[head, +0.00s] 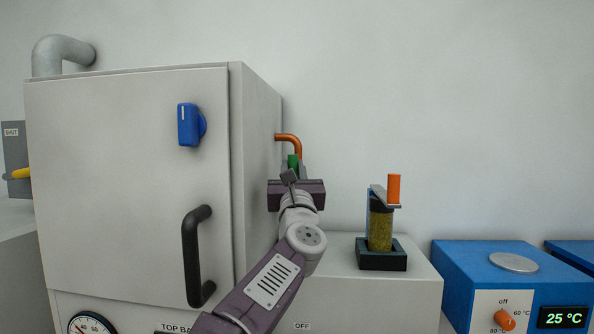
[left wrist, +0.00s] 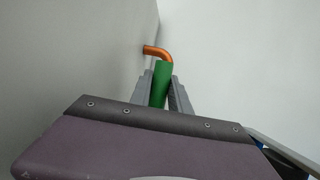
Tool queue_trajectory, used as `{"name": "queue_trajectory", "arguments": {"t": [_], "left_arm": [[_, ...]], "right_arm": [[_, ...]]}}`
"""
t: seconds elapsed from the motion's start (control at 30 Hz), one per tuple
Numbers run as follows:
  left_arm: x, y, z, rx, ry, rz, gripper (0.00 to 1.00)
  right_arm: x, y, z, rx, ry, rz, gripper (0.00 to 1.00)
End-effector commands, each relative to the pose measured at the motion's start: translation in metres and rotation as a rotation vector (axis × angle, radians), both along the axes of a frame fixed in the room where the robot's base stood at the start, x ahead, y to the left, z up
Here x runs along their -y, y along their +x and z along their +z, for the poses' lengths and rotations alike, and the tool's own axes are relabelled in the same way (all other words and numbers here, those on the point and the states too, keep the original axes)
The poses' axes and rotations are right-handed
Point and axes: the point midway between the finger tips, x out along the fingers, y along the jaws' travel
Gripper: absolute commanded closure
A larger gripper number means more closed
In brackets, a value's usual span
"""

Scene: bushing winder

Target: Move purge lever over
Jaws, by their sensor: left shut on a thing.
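The purge lever's green handle (left wrist: 161,84) is between the two grey fingers of my left gripper (left wrist: 163,92) in the left wrist view. In the head view a small part of the green handle (head: 293,161) shows above my left gripper (head: 290,176), beside the right side wall of the cabinet. My left gripper is shut on the green handle. An orange bent pipe (head: 289,138) comes out of the cabinet wall just above the handle; it also shows in the left wrist view (left wrist: 157,51). The lever's pivot is hidden. My right gripper is not in view.
The large grey cabinet (head: 130,190) has a blue knob (head: 189,125) and a black door handle (head: 193,255). Right of my arm, a yellowish cylinder with an orange top post (head: 394,188) stands in a dark holder (head: 381,261). A blue heater box (head: 470,260) reads 25 °C.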

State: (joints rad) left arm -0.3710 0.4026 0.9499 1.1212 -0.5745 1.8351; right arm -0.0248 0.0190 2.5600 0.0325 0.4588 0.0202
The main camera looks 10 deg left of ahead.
Motion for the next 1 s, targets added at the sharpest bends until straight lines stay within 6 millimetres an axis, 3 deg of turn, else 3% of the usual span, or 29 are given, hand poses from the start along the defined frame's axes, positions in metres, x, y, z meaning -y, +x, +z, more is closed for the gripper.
{"name": "queue_trajectory", "arguments": {"t": [0.5, 0.53, 0.6, 0.87, 1.0], "left_arm": [[-0.004, -0.003, 0.007, 0.013, -0.019, 0.003, 1.0], [-0.004, -0.003, 0.007, 0.013, -0.019, 0.003, 0.69], [-0.003, -0.003, 0.006, 0.011, -0.018, 0.002, 0.56], [-0.002, -0.001, 0.002, 0.005, -0.016, 0.001, 0.56], [0.001, -0.015, -0.01, 0.006, -0.017, -0.002, 0.56]], "right_arm": [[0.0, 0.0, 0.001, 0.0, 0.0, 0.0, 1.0], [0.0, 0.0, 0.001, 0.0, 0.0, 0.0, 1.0], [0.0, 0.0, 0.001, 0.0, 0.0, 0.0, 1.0], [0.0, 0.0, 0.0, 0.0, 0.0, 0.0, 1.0], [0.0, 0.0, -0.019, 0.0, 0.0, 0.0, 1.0]]}}
